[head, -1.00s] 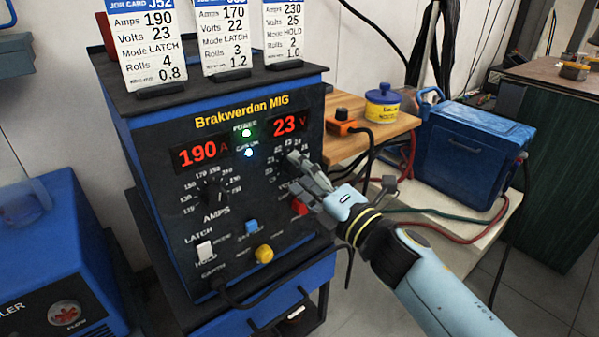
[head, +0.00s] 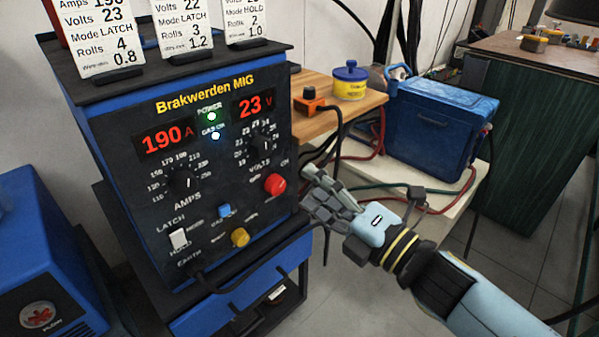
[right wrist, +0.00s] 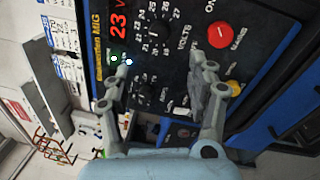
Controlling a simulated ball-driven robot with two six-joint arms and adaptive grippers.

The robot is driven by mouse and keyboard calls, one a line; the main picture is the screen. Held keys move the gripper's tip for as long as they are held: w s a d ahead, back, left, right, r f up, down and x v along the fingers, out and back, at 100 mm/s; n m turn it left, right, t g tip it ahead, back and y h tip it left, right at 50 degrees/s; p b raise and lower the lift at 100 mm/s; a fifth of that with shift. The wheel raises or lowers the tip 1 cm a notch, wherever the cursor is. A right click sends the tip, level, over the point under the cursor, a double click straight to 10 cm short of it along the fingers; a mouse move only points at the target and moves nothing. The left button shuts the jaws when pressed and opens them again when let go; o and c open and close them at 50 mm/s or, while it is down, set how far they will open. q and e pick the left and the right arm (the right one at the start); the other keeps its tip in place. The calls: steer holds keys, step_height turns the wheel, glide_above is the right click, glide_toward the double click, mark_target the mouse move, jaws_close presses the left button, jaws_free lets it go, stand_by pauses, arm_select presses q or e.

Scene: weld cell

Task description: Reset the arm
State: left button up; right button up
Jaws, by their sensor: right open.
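My right gripper (head: 314,192) is open and empty, just right of the welder's front panel in the head view. Its two spread grey fingers also show in the right wrist view (right wrist: 155,68), with the panel beyond them. The welder (head: 105,215) is a dark box with blue edges, marked Brakwerden MIG. Its displays read 190 A and 23 V. The volts knob (head: 263,144), amps knob (head: 182,182) and red button (head: 274,184) are all uncovered, with the fingers apart from them. My left gripper is not in view.
Several job cards (head: 180,30) stand on the welder. A wooden shelf (head: 312,122) with an orange box (head: 309,102) and a yellow-blue tub (head: 350,82) is behind. A blue case (head: 440,125) and cables lie behind my right arm. Open floor shows at the lower middle.

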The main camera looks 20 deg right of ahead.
steer(key=shift+r, duration=0.1)
steer(key=s+d+f+m+g+h+p, duration=0.15)
steer(key=s+d+f+m+g, duration=0.35)
steer(key=f, duration=0.6)
steer(key=s+d+f+m+g+h, duration=0.1)
steer(key=s+f+m+h, duration=0.25)
steer(key=s+f, duration=0.55)
steer(key=s+d+f+m+g+h+p, duration=0.1)
steer(key=s+d+f+m+g, duration=0.25)
steer(key=f, duration=0.95)
steer(key=s+f+m+g, duration=0.2)
steer(key=s+f+m, duration=0.1)
steer(key=s, duration=0.6)
steer(key=s+f+m+g+h, duration=0.1)
steer(key=s+f+m+g, duration=0.2)
steer(key=s, duration=0.6)
steer(key=s+d+f+m+g, duration=0.1)
steer(key=s+f+m+g, duration=0.2)
steer(key=s+m, duration=0.3)
steer(key=s+f, duration=0.1)
steer(key=s, duration=0.2)
steer(key=shift+m+h, duration=0.3)
steer(key=shift+m, duration=0.1)
